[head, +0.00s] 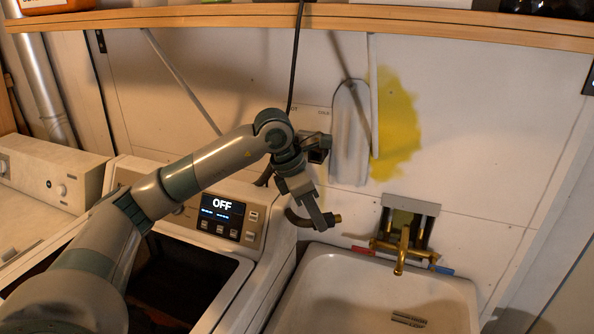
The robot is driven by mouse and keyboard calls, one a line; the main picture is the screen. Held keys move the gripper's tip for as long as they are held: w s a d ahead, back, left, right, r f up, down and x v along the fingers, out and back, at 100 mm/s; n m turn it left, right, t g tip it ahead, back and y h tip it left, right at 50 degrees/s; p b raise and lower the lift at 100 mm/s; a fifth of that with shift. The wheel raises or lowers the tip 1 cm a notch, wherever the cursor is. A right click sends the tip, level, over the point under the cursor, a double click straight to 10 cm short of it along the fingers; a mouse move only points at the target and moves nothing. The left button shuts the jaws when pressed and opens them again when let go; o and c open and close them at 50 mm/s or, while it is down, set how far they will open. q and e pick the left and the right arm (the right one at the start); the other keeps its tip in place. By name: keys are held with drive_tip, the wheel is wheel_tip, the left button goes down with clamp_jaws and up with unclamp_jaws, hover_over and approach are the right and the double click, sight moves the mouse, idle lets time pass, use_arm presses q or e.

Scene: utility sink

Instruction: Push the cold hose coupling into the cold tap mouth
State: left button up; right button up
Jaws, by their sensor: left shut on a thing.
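My left gripper (322,217) reaches down in front of the back wall, between the washer and the sink. It is shut on a hose end, taken as the cold hose coupling (338,218), whose small brass tip points right. A short dark curved hose piece (296,220) shows left of the fingers. The coupling is in the air, apart from the brass tap. The brass tap (402,250) stands at the sink's back edge, with a red handle (362,250) on the left and a blue handle (444,270) on the right. I cannot make out a separate cold tap mouth; small wall lettering shows behind my wrist.
The white sink (335,265) is at lower right. A washer with a display reading OFF (222,206) stands left of it, its top opening dark. A pale ironing-board shape (350,130) is against the wall. A wooden shelf (240,15) crosses the top. A dark cord hangs behind my wrist.

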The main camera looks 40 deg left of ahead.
use_arm(q)
drive_tip(key=w+a+r+n+t+y+p, duration=0.1)
drive_tip(key=w+a+r+n+y, duration=0.2)
drive_tip(key=a+r+n, duration=0.3)
drive_tip(key=a+n+y, duration=0.1)
drive_tip(key=n, duration=0.3)
drive_tip(key=shift+w+a+r+n, duration=0.15)
drive_tip(key=shift+a+r+n, duration=0.2)
drive_tip(key=shift+r+n, duration=0.05)
drive_tip(key=shift+w+a, duration=0.2)
drive_tip(key=shift+w, duration=0.75)
drive_tip(key=shift+w+a, duration=0.25)
drive_tip(key=shift+w, duration=0.7)
drive_tip(key=shift+w+a, duration=0.2)
drive_tip(key=shift+w, duration=0.75)
idle(0.3)
drive_tip(key=shift+w+a+r, duration=0.1)
drive_tip(key=shift+w+a, duration=0.1)
drive_tip(key=shift+w, duration=0.55)
drive_tip(key=shift+w+a, duration=0.2)
drive_tip(key=shift+w, duration=0.55)
idle(0.5)
